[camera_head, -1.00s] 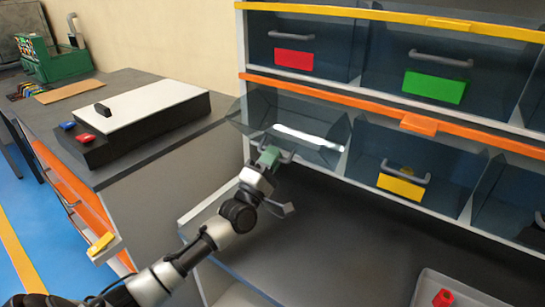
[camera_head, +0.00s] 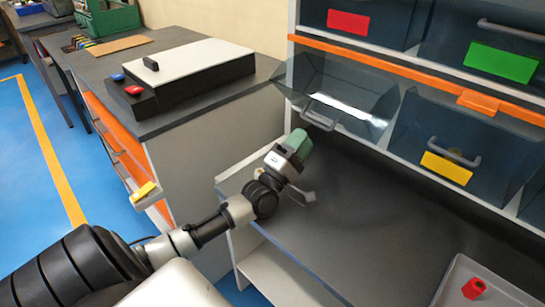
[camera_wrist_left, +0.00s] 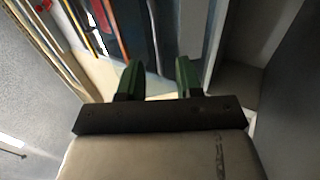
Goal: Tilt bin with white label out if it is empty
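The bin with the white label (camera_head: 347,105) is in the lower row of the rack, at its left end, in the head view. It is tilted out, with its open top showing, and I see nothing inside it. Its grey handle (camera_head: 319,117) is on the front. My left gripper (camera_head: 300,140) is just below and left of that handle and looks apart from it. In the left wrist view its two green fingers (camera_wrist_left: 159,78) are spread, with nothing between them. My right gripper is in neither view.
A bin with a yellow label (camera_head: 447,168) stands to the right, closed, with something yellowish inside. Red-label (camera_head: 348,22) and green-label (camera_head: 501,60) bins are above. A tray (camera_head: 447,290) with a red part (camera_head: 474,288) lies on the dark worktop (camera_head: 365,235), otherwise clear.

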